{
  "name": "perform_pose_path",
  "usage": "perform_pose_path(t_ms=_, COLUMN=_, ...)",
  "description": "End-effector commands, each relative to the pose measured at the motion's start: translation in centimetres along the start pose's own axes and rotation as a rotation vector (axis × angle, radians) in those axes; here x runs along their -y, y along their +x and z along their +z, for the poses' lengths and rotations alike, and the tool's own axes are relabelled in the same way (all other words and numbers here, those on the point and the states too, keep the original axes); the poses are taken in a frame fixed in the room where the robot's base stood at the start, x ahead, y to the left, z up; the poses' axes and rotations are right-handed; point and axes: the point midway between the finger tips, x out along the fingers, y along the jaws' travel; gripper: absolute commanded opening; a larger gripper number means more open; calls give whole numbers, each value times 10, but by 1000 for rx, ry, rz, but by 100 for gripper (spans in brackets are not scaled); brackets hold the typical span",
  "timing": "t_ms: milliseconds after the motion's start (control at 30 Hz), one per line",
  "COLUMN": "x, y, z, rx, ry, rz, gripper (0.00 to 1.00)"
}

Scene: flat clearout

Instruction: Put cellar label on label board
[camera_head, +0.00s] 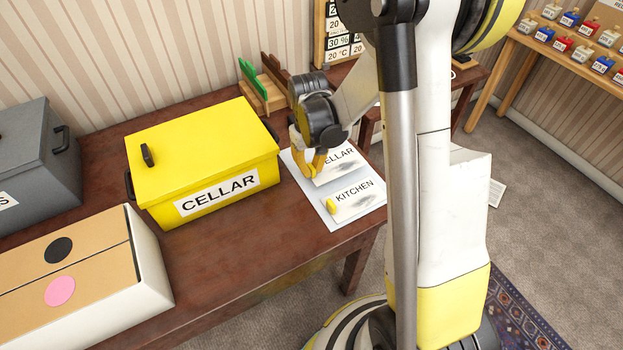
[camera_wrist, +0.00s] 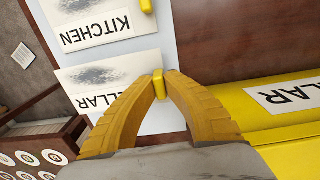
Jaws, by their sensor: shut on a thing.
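The cellar label (camera_head: 342,163) is a white card with a grey smudge and the word CELLAR, partly hidden by my gripper. It also shows in the wrist view (camera_wrist: 105,80). My gripper (camera_head: 312,171) is shut on the yellow knob at the label's edge, with both fingertips around it in the wrist view (camera_wrist: 159,78). The label lies over the pale label board (camera_head: 316,193), beside the kitchen label (camera_head: 358,199); I cannot tell whether it touches the board. The kitchen label lies on the board with its own yellow knob (camera_head: 331,206).
A yellow box marked CELLAR (camera_head: 200,150) stands left of the board. A white and tan carton (camera_head: 95,270) and a grey box (camera_head: 35,150) are further left. A wooden rack (camera_head: 262,95) stands behind. Bare table (camera_head: 250,245) lies in front of the yellow box.

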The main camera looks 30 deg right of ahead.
Motion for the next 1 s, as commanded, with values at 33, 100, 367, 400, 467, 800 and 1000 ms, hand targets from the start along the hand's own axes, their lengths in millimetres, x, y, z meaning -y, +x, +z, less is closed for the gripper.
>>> perform_pose_path(t_ms=33, x=0, y=10, z=0, rx=0, ry=0, rz=0, gripper=0)
perform_pose_path(t_ms=100, x=0, y=23, z=0, rx=0, ry=0, rz=0, gripper=0)
perform_pose_path(t_ms=367, x=1, y=34, z=0, rx=0, ry=0, rz=0, gripper=0)
perform_pose_path(t_ms=400, x=1, y=34, z=1, rx=0, ry=0, rz=0, gripper=0)
perform_pose_path(t_ms=467, x=1, y=34, z=1, rx=0, ry=0, rz=0, gripper=0)
perform_pose_path(t_ms=800, x=1, y=37, z=1, rx=0, ry=0, rz=0, gripper=28)
perform_pose_path(t_ms=1000, x=1, y=34, z=1, rx=0, ry=0, rz=0, gripper=28)
